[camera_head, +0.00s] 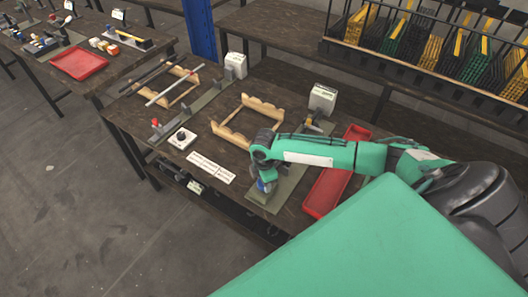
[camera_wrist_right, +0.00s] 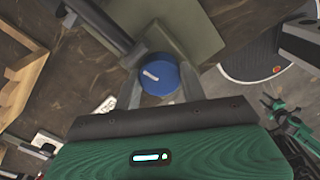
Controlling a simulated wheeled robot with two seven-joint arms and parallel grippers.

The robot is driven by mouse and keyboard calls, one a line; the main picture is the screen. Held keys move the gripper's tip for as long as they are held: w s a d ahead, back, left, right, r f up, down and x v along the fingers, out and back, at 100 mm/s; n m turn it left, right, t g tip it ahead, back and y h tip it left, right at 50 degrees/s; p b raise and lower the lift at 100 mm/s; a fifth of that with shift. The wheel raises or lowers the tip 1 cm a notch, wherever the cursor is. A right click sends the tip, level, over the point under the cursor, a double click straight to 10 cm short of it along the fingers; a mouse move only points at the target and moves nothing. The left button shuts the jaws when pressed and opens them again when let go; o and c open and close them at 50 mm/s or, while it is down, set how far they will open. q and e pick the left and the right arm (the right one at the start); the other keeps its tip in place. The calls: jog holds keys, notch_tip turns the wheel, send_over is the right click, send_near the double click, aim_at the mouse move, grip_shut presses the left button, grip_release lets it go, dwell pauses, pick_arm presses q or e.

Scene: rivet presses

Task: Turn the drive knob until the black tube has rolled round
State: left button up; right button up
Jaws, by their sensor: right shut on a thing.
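The blue drive knob (camera_wrist_right: 159,75) has a white mark on its face and sits between the two fingers of my right gripper (camera_wrist_right: 160,88), which is shut on it. In the head view a bit of blue (camera_head: 262,186) shows below my right arm's green wrist, at the front end of a grey-green base plate (camera_head: 258,199). A black tube (camera_wrist_right: 97,20) runs in the wrist view from the upper left toward the knob. In the head view my right arm covers that area, and the tube is not clear there. My left gripper is not in view.
A red tray (camera_head: 324,195) lies right of the plate. Left of it are a wooden rack (camera_head: 245,120), white label strips (camera_head: 211,168) and a box with a black knob (camera_head: 182,138). Another rack (camera_head: 178,84) holds rods. The table's front edge is close to the knob.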

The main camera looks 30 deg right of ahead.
jog(key=n, duration=0.2)
jog(key=shift+r+n+p, duration=0.1)
jog(key=shift+n+p, duration=0.3)
jog(key=n, duration=0.2)
jog(key=shift+n, duration=0.4)
jog(key=n, duration=0.5)
jog(key=shift+n+p, duration=0.3)
jog(key=shift+p, duration=0.1)
jog(key=o, duration=1)
notch_tip(320, 180, up, 14)
jog(key=b, duration=0.3)
